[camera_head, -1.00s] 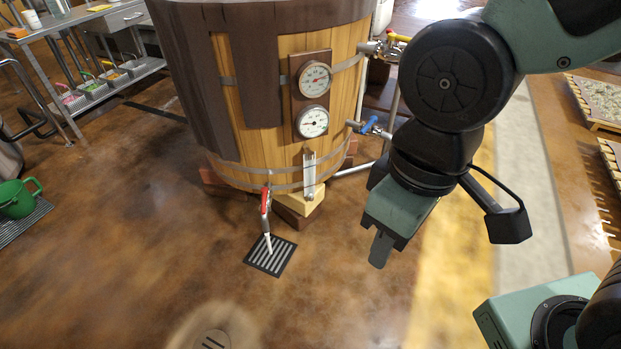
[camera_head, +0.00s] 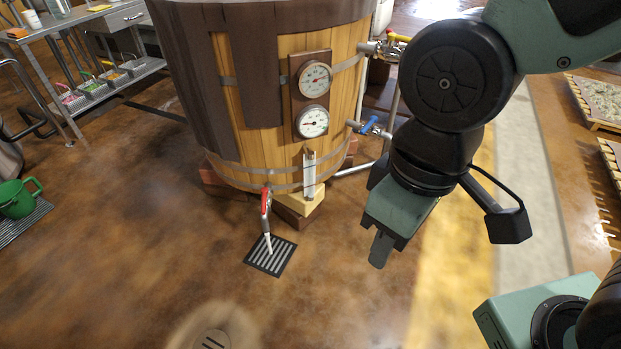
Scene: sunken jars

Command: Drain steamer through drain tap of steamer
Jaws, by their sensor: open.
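The steamer (camera_head: 345,110) is a large wooden barrel with vertical staves and metal bands, standing upright on brick and wood blocks. Its drain tap (camera_head: 266,203) sits low on the front and has a red handle; a pale spout runs down from it toward the floor grate (camera_head: 271,256). My gripper (camera_head: 381,250) hangs to the right of the tap, pointing down, empty and apart from the steamer. Its fingers overlap from this angle, so the gap between them is hidden.
Two round dials (camera_head: 313,100) are on the steamer's front. A blue-handled valve (camera_head: 370,125) and a yellow-handled valve (camera_head: 397,37) are on pipes at its right. A green watering can (camera_head: 18,198) stands at left. A metal table (camera_head: 85,20) is back left.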

